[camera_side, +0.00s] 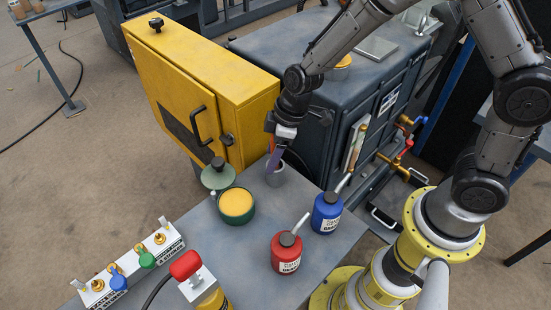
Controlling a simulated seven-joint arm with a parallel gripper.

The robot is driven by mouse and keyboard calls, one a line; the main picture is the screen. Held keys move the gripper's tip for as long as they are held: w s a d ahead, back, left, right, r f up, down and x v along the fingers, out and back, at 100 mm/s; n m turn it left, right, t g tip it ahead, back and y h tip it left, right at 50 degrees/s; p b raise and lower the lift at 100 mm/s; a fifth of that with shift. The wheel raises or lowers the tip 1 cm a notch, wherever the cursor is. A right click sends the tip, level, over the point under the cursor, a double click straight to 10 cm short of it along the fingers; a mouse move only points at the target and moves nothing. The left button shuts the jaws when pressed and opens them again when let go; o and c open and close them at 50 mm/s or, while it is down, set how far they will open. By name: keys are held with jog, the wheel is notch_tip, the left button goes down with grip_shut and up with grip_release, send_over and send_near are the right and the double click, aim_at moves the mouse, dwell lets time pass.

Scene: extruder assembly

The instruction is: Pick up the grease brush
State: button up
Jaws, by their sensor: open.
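The grease brush (275,159) appears as a slim purple-blue handle that stands tilted in a small grey cup (277,178) on the grey table. Its lower end is hidden inside the cup. My gripper (280,143) points down right over the cup, open, at the upper end of the handle. I cannot tell whether the fingers touch the handle. A green pot of yellow grease (237,203) stands to the left of the cup.
A blue can (327,213) and a red can (286,254) with spouts stand to the right and front. A yellow cabinet (200,85) stands behind.

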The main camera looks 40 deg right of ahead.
jog(key=shift+c, duration=0.2)
grip_shut()
dwell(0.3)
notch_tip(320, 180, up, 10)
dwell(0.5)
